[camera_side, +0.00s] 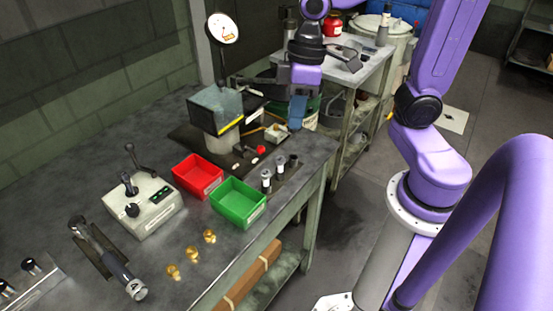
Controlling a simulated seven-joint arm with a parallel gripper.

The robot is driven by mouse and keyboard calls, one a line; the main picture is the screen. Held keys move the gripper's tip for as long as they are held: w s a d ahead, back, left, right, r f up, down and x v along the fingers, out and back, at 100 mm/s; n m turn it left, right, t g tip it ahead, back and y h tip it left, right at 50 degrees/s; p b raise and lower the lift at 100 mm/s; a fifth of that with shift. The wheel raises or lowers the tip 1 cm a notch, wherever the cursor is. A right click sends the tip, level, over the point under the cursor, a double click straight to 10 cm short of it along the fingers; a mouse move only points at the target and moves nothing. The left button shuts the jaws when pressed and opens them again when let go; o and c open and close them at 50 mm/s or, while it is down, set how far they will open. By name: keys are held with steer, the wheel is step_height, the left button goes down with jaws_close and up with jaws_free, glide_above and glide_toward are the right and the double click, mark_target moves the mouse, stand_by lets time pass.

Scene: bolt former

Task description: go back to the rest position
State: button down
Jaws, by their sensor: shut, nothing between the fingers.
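My purple arm comes in from the right, and my gripper (297,122) hangs at the back right end of the workbench (75,180). Its fingers point down and are shut with nothing between them. It is just right of the bolt former (216,110), a dark block with a yellow-striped edge and a round white dial (223,28) above it. From this angle I cannot tell how high the fingertips are above the bench or the small parts under them.
A red bin (198,175) and a green bin (238,203) stand mid-bench. A lever control box (142,206) is left of them, and several brass pieces (191,251) lie in front. Dark-and-silver cylinders (267,178) stand right of the bins. A second table (345,72) is behind.

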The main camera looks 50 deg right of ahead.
steer(key=s+d+f+n+h, duration=0.1)
steer(key=s+f+n, duration=0.1)
steer(key=s, duration=0.4)
steer(key=s+d+f+n, duration=0.1)
steer(key=s+n, duration=0.2)
steer(key=s, duration=0.2)
steer(key=shift+s+f+h, duration=0.35)
steer(key=shift+f+h, duration=0.05)
